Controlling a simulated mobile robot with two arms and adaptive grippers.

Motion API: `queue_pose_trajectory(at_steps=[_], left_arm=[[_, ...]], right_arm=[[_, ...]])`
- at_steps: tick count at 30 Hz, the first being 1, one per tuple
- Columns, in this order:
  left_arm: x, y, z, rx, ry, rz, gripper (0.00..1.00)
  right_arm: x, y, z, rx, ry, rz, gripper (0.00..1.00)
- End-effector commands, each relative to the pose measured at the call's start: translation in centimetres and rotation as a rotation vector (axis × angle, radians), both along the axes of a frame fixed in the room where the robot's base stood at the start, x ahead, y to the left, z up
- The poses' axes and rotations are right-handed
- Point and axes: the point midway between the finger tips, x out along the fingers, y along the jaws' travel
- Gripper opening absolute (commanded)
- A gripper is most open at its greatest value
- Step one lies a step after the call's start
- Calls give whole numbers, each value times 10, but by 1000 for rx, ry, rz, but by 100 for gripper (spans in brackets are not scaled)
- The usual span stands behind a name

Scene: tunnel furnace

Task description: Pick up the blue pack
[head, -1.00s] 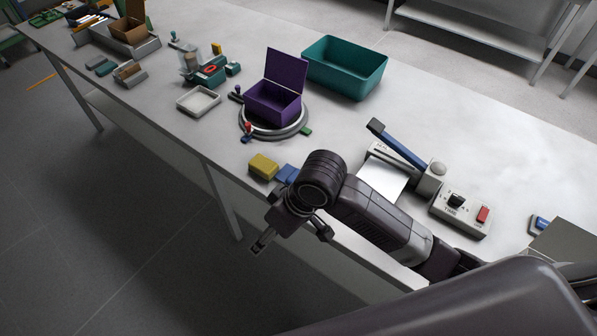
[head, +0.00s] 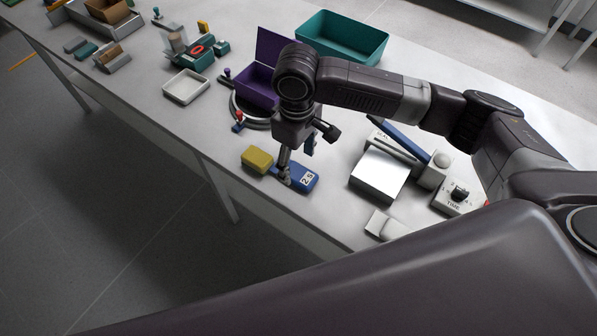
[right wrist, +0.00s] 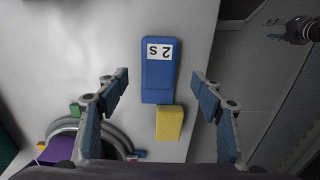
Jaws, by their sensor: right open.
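The blue pack (head: 302,187) lies flat on the table near its front edge, with a white "2 s" label. In the right wrist view the blue pack (right wrist: 157,75) lies ahead, between the lines of the two fingers. My right gripper (head: 298,163) points down above the pack, open and empty; one finger hides part of the pack in the head view. Its blue-padded fingers (right wrist: 160,82) stand apart on either side of the pack in the wrist view. I cannot tell the remaining height exactly. My left gripper is not in view.
A yellow block (head: 257,160) sits against the pack's left end. The purple box (head: 254,84) on its round stand is behind, partly hidden by my arm. A sealer with a blue lever (head: 398,135) and a timer box (head: 458,197) are to the right. The table's front edge is close.

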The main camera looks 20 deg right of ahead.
Motion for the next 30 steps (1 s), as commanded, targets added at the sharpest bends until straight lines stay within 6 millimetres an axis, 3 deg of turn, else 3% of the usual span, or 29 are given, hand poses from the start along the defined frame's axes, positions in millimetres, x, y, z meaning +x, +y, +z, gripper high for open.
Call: queue_pose_trajectory(at_steps=[9,17,30], left_arm=[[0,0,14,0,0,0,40],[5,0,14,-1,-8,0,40],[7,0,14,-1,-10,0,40]], right_arm=[[-2,-3,-41,-1,-1,1,61],[-2,-3,-45,0,-1,2,61],[-1,-3,-44,0,-2,2,15]])
